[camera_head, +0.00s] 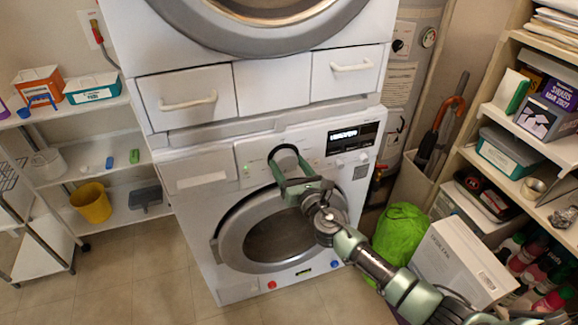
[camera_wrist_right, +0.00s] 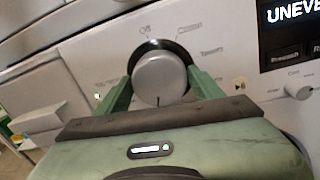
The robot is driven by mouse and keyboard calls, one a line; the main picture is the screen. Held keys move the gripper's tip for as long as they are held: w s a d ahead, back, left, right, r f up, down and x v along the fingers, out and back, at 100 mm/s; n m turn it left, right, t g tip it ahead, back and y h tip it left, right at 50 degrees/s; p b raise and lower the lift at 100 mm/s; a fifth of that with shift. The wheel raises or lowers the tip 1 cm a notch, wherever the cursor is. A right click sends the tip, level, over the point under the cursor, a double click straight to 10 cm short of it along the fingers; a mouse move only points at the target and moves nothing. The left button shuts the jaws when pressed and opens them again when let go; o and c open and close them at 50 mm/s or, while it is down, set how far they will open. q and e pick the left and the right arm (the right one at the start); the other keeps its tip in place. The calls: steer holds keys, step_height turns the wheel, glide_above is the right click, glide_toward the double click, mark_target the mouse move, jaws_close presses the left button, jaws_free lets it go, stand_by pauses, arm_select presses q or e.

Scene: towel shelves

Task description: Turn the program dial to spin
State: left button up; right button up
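The program dial (camera_wrist_right: 160,74) is a round grey knob with a dark ring behind it on the white panel of the lower machine (camera_head: 190,180). A dark mark on its face points down in the wrist view. In the head view my right gripper (camera_head: 290,170) reaches the panel and partly covers the dial. The display (camera_head: 352,138) is lit; the wrist view shows "UNEVE" at its cut-off edge. My left gripper is out of view.
The round door (camera_head: 225,240) of the lower machine is below my right gripper. Drawers with handles (camera_head: 188,102) are above the panel. A green bag (camera_head: 400,230) and a white box (camera_head: 462,255) stand at right, near my right arm. Open floor lies at lower left.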

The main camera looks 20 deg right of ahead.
steer(key=c, duration=0.8)
steer(key=shift+o, duration=0.2)
steer(key=shift+f, duration=0.1)
steer(key=m+b, duration=0.2)
steer(key=m, duration=0.1)
steer(key=shift+f+b, duration=0.1)
steer(key=shift+b, duration=0.2)
steer(key=shift+m+t+b, duration=0.3)
steer(key=shift+m+b, duration=0.6)
steer(key=shift+m, duration=1.4)
steer(key=o, duration=1.4)
